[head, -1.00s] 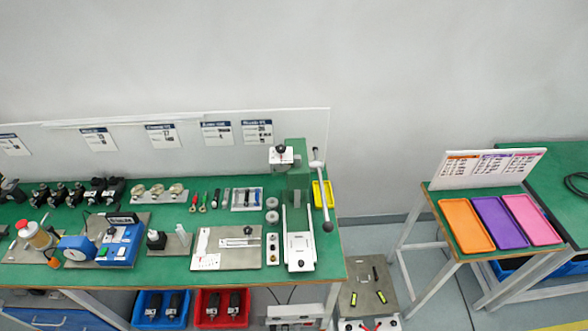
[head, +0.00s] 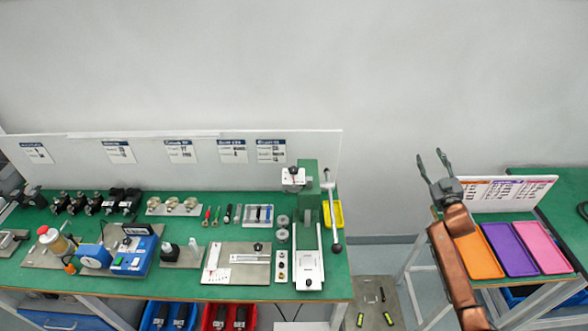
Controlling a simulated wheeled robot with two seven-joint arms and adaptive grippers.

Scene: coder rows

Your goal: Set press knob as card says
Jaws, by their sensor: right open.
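The green arbor press (head: 308,190) stands at the right end of the long green bench. Its white head plate carries a small dark knob (head: 293,171) at the top left of the column. A lever with a dark ball end (head: 337,247) hangs on its right side. Several cards are on the white back board; the nearest to the press is the rightmost card (head: 271,150), whose text is too small to read. My right gripper (head: 434,158) is open and empty, raised in front of the wall, right of the press and well apart from it. My left gripper is out of view.
The bench (head: 190,283) holds fixtures, a blue device (head: 133,256) and small tools. A yellow bin (head: 335,220) sits behind the lever. At right, a small table carries orange, purple (head: 514,249) and pink trays. A floor gap separates the tables.

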